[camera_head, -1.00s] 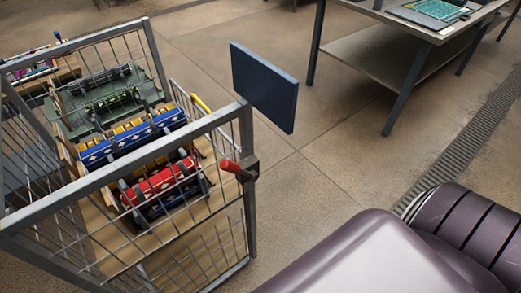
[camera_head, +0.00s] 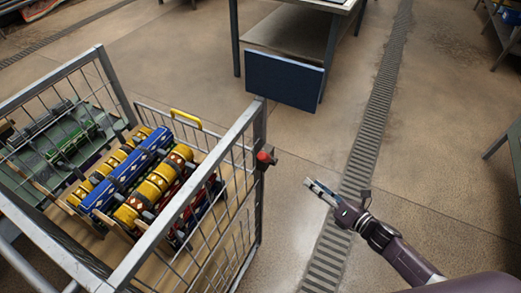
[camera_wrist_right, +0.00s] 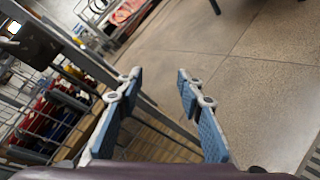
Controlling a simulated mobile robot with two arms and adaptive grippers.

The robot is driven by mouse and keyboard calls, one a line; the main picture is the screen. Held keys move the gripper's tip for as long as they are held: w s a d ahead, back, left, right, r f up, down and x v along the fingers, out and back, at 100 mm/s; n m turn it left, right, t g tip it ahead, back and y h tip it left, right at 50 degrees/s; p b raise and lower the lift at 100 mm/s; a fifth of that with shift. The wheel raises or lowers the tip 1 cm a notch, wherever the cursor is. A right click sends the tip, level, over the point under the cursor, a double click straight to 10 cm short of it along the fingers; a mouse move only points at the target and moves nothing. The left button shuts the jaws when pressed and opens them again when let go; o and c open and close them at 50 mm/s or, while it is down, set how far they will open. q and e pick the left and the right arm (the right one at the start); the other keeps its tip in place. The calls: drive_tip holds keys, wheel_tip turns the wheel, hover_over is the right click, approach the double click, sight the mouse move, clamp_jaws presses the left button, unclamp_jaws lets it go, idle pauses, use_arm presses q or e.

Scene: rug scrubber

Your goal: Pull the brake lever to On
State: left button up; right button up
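I cannot make out the red lever in that view. My left gripper is not in view.
A floor drain (camera_head: 365,140) runs along the right; floor between is clear.

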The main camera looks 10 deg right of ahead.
drive_tip(key=a+r+n+y+p, duration=0.1)
drive_tip(key=a+r+n+y, duration=0.3)
drive_tip(key=r+n, duration=0.65)
drive_tip(key=n+g+y+p, duration=0.2)
drive_tip(key=n+g+y, duration=0.35)
drive_tip(key=n, duration=0.65)
approach(268, 157)
drive_tip(key=w+x, duration=0.1)
drive_tip(key=x, duration=0.2)
drive_tip(key=shift+a+n+g, duration=0.35)
drive_tip(key=shift+a+g, duration=0.1)
drive_tip(key=shift+a, duration=0.25)
drive_tip(key=p+x, duration=0.2)
drive_tip(key=x, duration=0.3)
drive_tip(key=shift+p, duration=0.4)
drive_tip(key=shift+w+a+f, duration=0.15)
drive_tip(key=shift+w+a, duration=0.1)
drive_tip(key=shift+a, duration=0.3)
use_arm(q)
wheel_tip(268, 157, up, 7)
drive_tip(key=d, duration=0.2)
use_arm(e)
clamp_jaws()
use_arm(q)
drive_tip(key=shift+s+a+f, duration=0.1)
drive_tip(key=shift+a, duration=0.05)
